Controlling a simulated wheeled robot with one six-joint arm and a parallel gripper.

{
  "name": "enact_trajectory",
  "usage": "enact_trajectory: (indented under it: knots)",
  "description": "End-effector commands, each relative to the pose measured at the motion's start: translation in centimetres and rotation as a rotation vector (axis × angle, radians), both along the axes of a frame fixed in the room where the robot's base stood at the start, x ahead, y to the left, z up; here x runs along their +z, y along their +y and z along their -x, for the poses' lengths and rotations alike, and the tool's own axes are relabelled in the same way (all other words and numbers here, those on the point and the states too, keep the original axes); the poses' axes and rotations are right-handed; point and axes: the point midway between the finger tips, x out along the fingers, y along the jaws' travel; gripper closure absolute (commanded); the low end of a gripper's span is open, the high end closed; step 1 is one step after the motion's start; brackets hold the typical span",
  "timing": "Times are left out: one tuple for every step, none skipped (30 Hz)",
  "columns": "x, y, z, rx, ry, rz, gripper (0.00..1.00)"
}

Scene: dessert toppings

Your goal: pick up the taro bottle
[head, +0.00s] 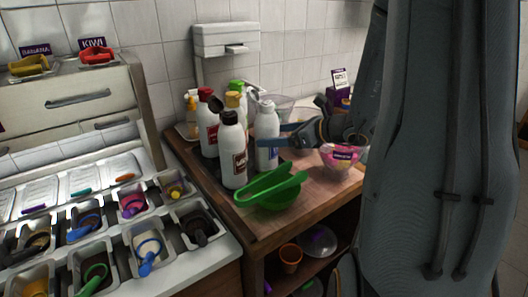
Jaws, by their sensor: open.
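Several white bottles stand upright in a cluster on the wooden cart. Their labels are too small to read, so I cannot tell which is the taro one. A white bottle with a pale grey cap (267,119) is nearest my gripper. My gripper (275,135) reaches in from the right, open, with its two blue fingers at this bottle's mid-height. I cannot tell whether they touch it. Red-capped (207,125), yellow-capped (233,100) and green-capped (237,86) bottles stand behind and to the left.
Topping bins with scoops fill the counter at left. My arm hides the right side.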

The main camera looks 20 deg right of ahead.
Motion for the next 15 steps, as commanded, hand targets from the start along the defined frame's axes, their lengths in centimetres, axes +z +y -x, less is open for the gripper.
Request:
enact_trajectory:
  knots:
    - [-0.4,-0.1,-0.1,-0.001,0.0,0.0,0.18]
    - [-0.5,-0.1,-0.2,-0.001,0.0,0.0,0.18]
    - [-0.6,0.1,-0.3,0.0,0.0,-0.001,0.18]
    - [-0.6,0.2,-0.5,0.0,0.0,-0.001,0.18]
    - [-0.7,0.3,-0.7,-0.001,0.001,-0.002,0.18]
    - [-0.8,0.4,-1.0,-0.002,0.001,-0.001,0.18]
    - [-0.9,0.5,-1.3,-0.002,0.001,-0.001,0.18]
    - [-1.0,0.7,-1.5,-0.003,0.001,-0.001,0.18]
    - [-1.2,0.8,-1.8,-0.003,0.001,-0.001,0.18]
    - [-1.3,1.0,-2.0,-0.003,0.002,-0.001,0.18]
    - [-1.4,1.1,-2.2,-0.003,0.001,0.0,0.18]
    - [-1.5,1.2,-2.5,-0.003,0.001,0.0,0.18]
    - [-1.6,1.4,-2.7,-0.003,0.001,0.0,0.18]
    - [-1.7,1.6,-3.0,-0.003,0.002,-0.001,0.18]
    - [-1.8,1.9,-3.4,-0.001,0.003,-0.001,0.18]
